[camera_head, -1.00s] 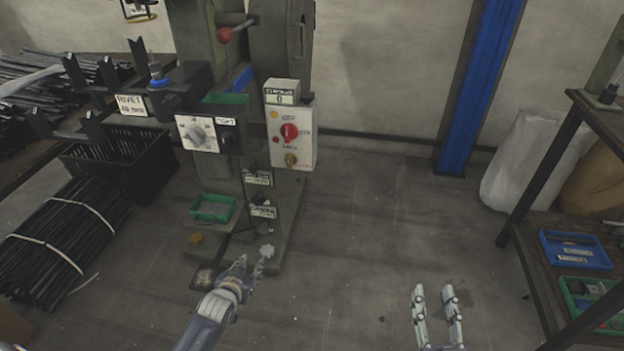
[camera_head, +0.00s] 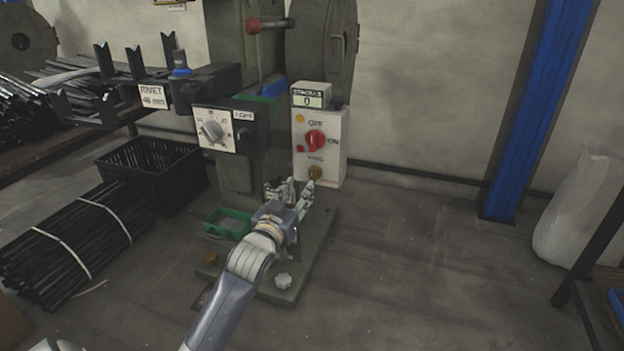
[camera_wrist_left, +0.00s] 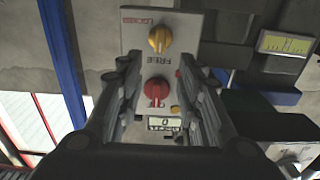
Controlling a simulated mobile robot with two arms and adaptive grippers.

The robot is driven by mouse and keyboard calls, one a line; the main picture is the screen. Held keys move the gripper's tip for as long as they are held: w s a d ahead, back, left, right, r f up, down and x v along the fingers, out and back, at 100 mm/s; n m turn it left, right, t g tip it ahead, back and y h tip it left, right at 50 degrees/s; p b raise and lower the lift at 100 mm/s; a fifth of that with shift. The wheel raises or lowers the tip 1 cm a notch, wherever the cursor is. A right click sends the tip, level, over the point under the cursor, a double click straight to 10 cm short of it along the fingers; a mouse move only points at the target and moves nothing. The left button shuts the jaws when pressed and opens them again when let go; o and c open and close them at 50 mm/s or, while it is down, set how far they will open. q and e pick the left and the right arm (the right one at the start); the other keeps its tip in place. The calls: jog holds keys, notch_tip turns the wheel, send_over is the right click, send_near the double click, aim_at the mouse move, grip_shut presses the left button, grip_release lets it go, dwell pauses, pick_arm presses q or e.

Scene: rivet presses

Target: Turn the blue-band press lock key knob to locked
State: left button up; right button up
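The press (camera_head: 235,175) is green, with a patch of blue (camera_head: 271,88) on its body. Its white control box (camera_head: 330,160) carries a red OFF/ON knob (camera_head: 315,140) and, below it, the brass lock key knob (camera_head: 315,173). In the left wrist view the box is upside down: the yellow key knob (camera_wrist_left: 160,39) has LOCKED beside it at left and FREE just below. The red knob (camera_wrist_left: 156,91) is lower. My left gripper (camera_head: 293,188) is open and empty, just below and in front of the box, its fingers spread across the view (camera_wrist_left: 160,78). My right gripper is out of view.
A black crate (camera_head: 150,172) and bundled rods (camera_head: 75,240) lie left.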

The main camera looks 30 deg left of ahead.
aim_at(312, 172)
pick_arm(q)
jog(key=b+x, duration=0.2)
jog(key=x, duration=0.5)
jog(key=shift+w+f, duration=0.15)
jog(key=shift+w, duration=0.2)
jog(key=shift+w+a+b, duration=0.15)
jog(key=shift+w+b, duration=0.25)
jog(key=shift+w, duration=0.15)
jog(key=shift+c, duration=0.3)
grip_shut()
